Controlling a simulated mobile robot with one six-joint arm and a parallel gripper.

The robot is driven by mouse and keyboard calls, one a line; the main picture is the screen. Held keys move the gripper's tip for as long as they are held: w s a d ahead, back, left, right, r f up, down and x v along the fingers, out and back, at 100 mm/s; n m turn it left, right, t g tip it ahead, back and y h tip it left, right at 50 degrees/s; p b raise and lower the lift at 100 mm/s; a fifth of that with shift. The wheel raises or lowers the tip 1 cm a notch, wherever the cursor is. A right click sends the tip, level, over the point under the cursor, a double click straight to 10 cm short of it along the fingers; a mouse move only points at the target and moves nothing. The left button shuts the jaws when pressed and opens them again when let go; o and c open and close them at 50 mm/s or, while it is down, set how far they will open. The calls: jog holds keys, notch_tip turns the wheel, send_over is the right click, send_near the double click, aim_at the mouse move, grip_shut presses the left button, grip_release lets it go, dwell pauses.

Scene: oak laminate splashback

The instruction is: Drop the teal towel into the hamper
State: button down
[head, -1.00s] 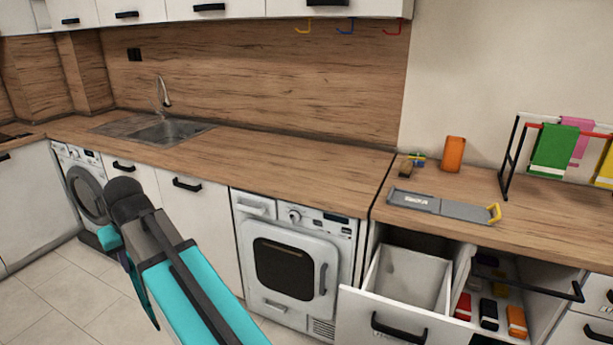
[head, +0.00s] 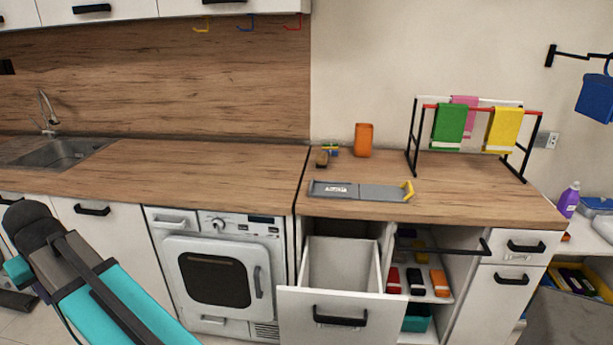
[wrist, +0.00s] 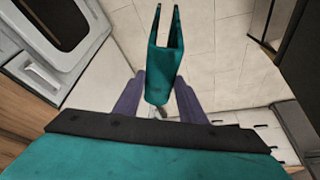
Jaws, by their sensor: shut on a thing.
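The teal towel (wrist: 162,70) is folded and hangs between the two purple fingers of my gripper (wrist: 158,104) in the wrist view. The fingers are shut on it, and floor tiles show behind it. In the head view my arm is at the lower left, and its fingers are mostly hidden behind it. The hamper (head: 341,306) is a white pull-out bin under the counter, right of the dryer. It is pulled open, and its visible inside looks empty. My gripper is well to the left of it.
The white dryer (head: 216,275) stands between my arm and the hamper. An open compartment right of the hamper holds several coloured items (head: 416,282). A rack (head: 411,140) with green, pink and yellow towels stands on the counter. A grey board (head: 360,190) lies above the hamper.

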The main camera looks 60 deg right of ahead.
jog(key=s+d+r+m+g+h+p, duration=0.1)
jog(key=s+d+r+m+p, duration=0.25)
jog(key=d, duration=0.95)
jog(key=s+d+m+g+h+p, duration=0.3)
jog(key=d+m, duration=0.4)
jog(key=d, duration=0.6)
jog(key=s+d+r+m+p, duration=0.1)
jog(key=s+d+m+p, duration=0.3)
jog(key=d, duration=0.8)
jog(key=s+d+r+m+g+y+p, duration=0.1)
jog(key=s+d+m+p, duration=0.3)
jog(key=s+d+m, duration=0.4)
jog(key=s+d+r+m+g+y+p, duration=0.1)
jog(key=s+d+r+m+g+p, duration=0.2)
jog(key=s+d+m, duration=0.5)
jog(key=s+d, duration=0.5)
jog(key=s, duration=0.4)
jog(key=s+d+p, duration=0.1)
jog(key=s+d, duration=0.4)
jog(key=s, duration=0.3)
jog(key=shift+s+d+r+g+y, duration=0.35)
jog(key=shift+r+g+y, duration=0.05)
jog(key=shift+f+m, duration=0.15)
jog(key=shift+m, duration=0.1)
jog(key=shift+f+b, duration=1.3)
jog(key=shift+f, duration=1.55)
